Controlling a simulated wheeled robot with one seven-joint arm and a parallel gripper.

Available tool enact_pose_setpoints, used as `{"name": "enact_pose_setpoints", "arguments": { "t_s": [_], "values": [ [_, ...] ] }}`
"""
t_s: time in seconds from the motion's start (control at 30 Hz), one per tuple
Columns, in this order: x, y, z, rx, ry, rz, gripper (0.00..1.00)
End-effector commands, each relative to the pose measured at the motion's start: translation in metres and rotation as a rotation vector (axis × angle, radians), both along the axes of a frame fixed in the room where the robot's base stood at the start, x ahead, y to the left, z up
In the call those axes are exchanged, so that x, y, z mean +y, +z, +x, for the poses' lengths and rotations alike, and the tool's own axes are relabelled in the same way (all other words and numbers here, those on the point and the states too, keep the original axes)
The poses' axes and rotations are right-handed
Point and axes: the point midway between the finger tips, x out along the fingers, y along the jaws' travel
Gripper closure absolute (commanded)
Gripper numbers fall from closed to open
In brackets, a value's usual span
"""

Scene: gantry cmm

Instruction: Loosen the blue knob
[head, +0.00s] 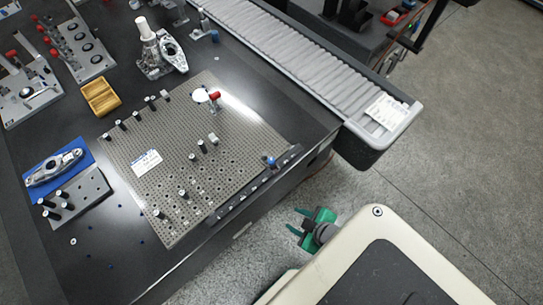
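A small blue knob (270,161) stands near the right front edge of the perforated grey plate (225,135), beside a dark rail (255,186). It is small in the head view and its details are hard to make out. My gripper (294,219) has green fingers and is in the lower middle of the view, off the table's front edge and over the floor. Its two fingers point left toward the table and are spread apart with nothing between them. It is apart from the knob, below and right of it in the picture.
A grey roller conveyor (300,60) runs along the table's far right, with a paper on its end. Several black posts and a red-knobbed piece (213,97) stand on the plate. A yellow tray (100,97) and a blue mat (75,155) lie left. Open floor is right.

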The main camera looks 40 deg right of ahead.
Motion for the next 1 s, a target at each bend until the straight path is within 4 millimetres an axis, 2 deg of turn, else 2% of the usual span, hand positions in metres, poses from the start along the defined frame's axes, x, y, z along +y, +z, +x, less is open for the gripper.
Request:
{"name": "enact_pose_setpoints", "arguments": {
  "t_s": [0.03,0.17,0.23,0.3,0.4,0.5,0.63,1.0],
  "values": [
    [0.023,0.002,-0.009,-0.053,-0.025,0.032,0.61],
    [0.083,0.019,-0.016,-0.215,-0.070,0.109,0.61],
    [0.116,0.036,-0.015,-0.310,-0.094,0.151,0.69],
    [0.146,0.057,-0.012,-0.405,-0.122,0.192,0.69],
    [0.181,0.088,-0.004,-0.530,-0.154,0.241,0.69],
    [0.205,0.116,0.003,-0.629,-0.178,0.275,0.69],
    [0.222,0.140,0.009,-0.711,-0.199,0.300,0.69],
    [0.224,0.145,0.006,-0.717,-0.202,0.292,0.69]
  ]
}}
